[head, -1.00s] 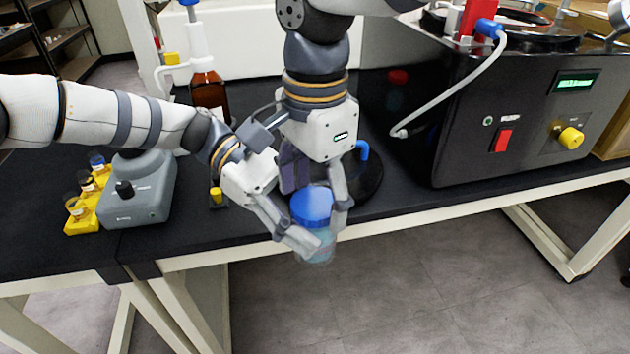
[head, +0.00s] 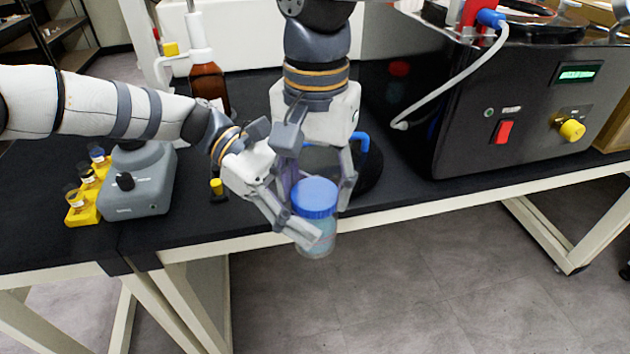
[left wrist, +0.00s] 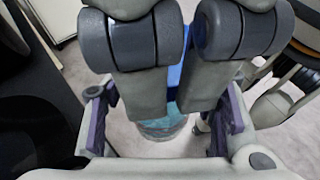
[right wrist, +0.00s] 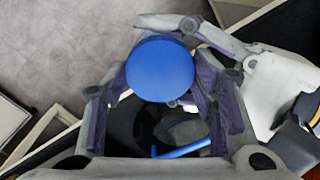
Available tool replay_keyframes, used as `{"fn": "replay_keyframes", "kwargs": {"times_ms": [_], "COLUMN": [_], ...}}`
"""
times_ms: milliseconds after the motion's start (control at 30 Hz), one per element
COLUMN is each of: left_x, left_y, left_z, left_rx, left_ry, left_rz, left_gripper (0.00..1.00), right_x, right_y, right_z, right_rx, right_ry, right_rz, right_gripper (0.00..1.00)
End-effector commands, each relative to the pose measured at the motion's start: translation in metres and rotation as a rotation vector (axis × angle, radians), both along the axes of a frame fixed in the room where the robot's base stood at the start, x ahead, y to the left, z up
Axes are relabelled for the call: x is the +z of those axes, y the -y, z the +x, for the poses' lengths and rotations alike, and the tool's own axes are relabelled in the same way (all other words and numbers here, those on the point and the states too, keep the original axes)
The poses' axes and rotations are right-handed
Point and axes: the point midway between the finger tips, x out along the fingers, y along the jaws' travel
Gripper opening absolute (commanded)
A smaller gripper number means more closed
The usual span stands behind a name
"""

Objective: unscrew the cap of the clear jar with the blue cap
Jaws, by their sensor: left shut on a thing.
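The clear jar (head: 318,243) with its blue cap (head: 316,196) is upright in the air, just in front of the bench's front edge. My left gripper (head: 314,232) is shut on the jar's body from the left. The cap sits on the jar. My right gripper (head: 320,188) points down from above and behind, its fingers spread to both sides of the cap. The right wrist view shows the round cap top (right wrist: 160,68) between its fingers, with no clear grip on it. In the left wrist view the jar (left wrist: 162,128) is partly hidden behind grey finger links.
A black bench (head: 400,200) carries a black freeze dryer (head: 520,120) at right, a brown bottle (head: 208,84), a grey device (head: 140,186) and a yellow vial rack (head: 83,215) at left. Open floor (head: 400,290) lies in front.

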Motion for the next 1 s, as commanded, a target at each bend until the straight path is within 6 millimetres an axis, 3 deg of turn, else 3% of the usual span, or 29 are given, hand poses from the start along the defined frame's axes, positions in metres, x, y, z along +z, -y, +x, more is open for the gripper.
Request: {"fn": "replay_keyframes", "kwargs": {"times_ms": [33,100,367,600,700,867,1000], "left_x": [0.001,0.001,0.001,0.001,0.001,0.001,0.001], "left_y": [0.000,0.000,0.000,0.000,0.000,0.000,0.000], "left_z": [0.000,0.000,0.000,0.000,0.000,0.000,0.000], "left_rx": [0.000,0.001,0.001,0.001,0.001,0.000,0.000], "left_ry": [0.000,0.001,0.001,0.001,0.001,0.001,0.000], "left_rz": [-0.001,-0.001,-0.001,-0.001,-0.001,0.000,-0.001], "left_gripper": [0.00,0.00,0.00,0.00,0.00,0.00,0.00], "right_x": [0.000,0.000,0.002,0.039,0.046,0.076,0.071], "right_y": [0.001,0.001,0.000,0.000,0.000,0.000,0.000], "right_z": [0.000,0.000,0.000,0.000,0.000,0.000,-0.001], "right_rx": [-0.001,-0.001,-0.002,-0.004,-0.005,-0.150,-0.182], "right_ry": [0.000,0.000,0.001,0.003,0.002,0.003,-0.004], "right_rz": [-0.002,-0.002,0.000,-0.001,-0.001,0.001,-0.001], "right_gripper": [0.61,0.72,0.72,0.72,0.70,0.70,0.70]}}
